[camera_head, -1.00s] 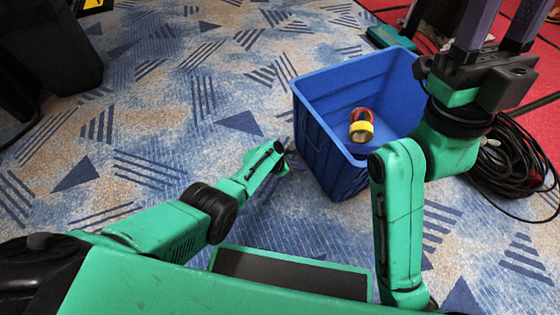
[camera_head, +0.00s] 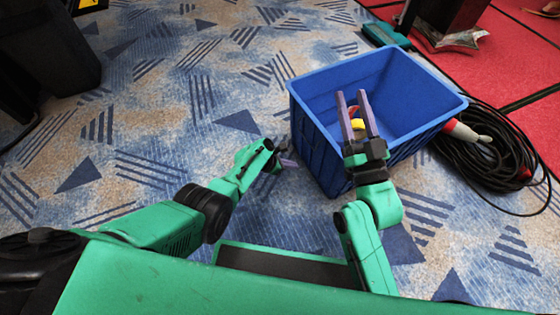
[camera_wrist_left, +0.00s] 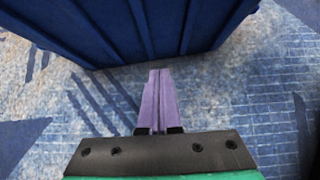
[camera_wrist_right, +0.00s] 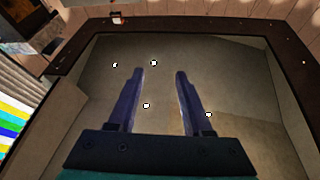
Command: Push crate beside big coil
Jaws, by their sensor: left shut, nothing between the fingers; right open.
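The blue crate (camera_head: 405,88) stands upright on the carpet right of centre in the head view. The big coil of black cable (camera_head: 490,172) lies on the floor just right of it, partly hidden by the crate. My left gripper (camera_head: 291,163) is shut and empty, low beside the crate's left wall. In the left wrist view its fingertips (camera_wrist_left: 160,72) are close to the crate's ribbed wall (camera_wrist_left: 100,25); contact cannot be told. My right gripper (camera_head: 352,93) is open and empty, fingers pointing up across the crate's near side in the head view.
A yellow and red item (camera_head: 357,124) inside the crate is partly hidden by my right fingers. A red and white plug (camera_head: 465,133) lies on the coil. Dark stands are at far left and top right. Red carpet (camera_head: 500,65) lies behind; patterned carpet at left is clear.

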